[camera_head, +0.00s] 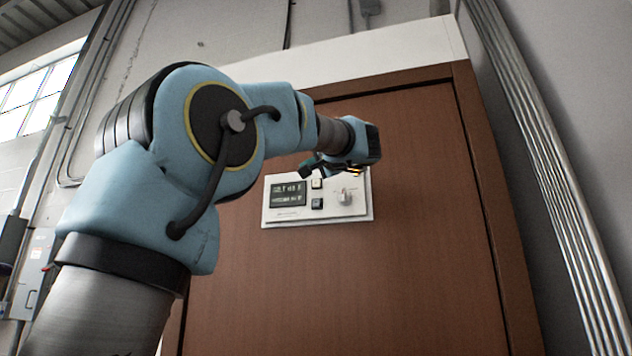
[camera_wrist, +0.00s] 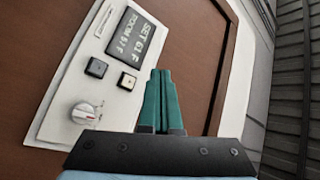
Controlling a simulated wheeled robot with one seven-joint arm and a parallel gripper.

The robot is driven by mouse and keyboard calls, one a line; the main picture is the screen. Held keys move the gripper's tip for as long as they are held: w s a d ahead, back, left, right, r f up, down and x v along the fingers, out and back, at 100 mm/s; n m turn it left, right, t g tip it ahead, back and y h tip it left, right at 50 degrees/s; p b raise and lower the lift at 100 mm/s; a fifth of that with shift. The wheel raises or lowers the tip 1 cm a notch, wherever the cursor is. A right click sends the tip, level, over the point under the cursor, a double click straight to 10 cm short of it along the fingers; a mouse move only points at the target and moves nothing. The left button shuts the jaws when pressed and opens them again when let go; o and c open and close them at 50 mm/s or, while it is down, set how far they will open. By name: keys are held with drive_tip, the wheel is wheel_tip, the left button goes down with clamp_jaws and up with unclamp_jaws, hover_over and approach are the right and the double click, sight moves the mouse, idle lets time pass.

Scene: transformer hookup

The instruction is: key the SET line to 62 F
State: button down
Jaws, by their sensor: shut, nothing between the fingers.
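A white thermostat panel (camera_head: 272,216) is mounted on a brown board. It also shows in the wrist view (camera_wrist: 60,112). Its dark display (camera_wrist: 131,36) appears tilted there and seems to read SET 61 F, with a ROOM line that looks like 57 F. Beside the display are a cream button (camera_wrist: 127,82) and a dark button (camera_wrist: 96,67). A round white knob (camera_wrist: 85,112) is farther along the panel. My gripper (camera_wrist: 160,72) has its green fingers together and empty, beside the cream button in the picture. Contact is not visible. In the head view my gripper (camera_head: 309,166) is at the panel's top edge.
The brown board (camera_head: 400,270) around the panel is bare, with a raised brown frame (camera_head: 480,190) on its right. Grey conduits (camera_head: 550,170) run along the wall further right. A grey electrical box (camera_head: 35,270) is at the far left.

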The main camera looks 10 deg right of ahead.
sight(316, 183)
drive_tip(key=shift+w+d+p, duration=0.6)
drive_tip(key=shift+w+p, duration=0.1)
drive_tip(key=shift+w, duration=0.4)
drive_tip(key=shift+w+d+p, duration=0.55)
drive_tip(key=shift+w+p, duration=0.15)
drive_tip(key=shift+w, duration=0.4)
drive_tip(key=shift+w+d+p, duration=0.6)
drive_tip(key=shift+w+p, duration=0.1)
drive_tip(key=shift+w, duration=0.4)
drive_tip(key=shift+w+d, duration=0.1)
drive_tip(key=shift+w, duration=0.05)
drive_tip(key=shift+w+d, duration=0.15)
drive_tip(key=shift+w, duration=0.1)
drive_tip(key=shift+w+d, duration=0.2)
drive_tip(key=shift+w, duration=0.15)
drive_tip(key=shift+s, duration=0.1)
idle(0.3)
drive_tip(key=shift+s+a+b, duration=0.4)
drive_tip(key=shift+s+b, duration=0.25)
drive_tip(key=shift+b, duration=0.2)
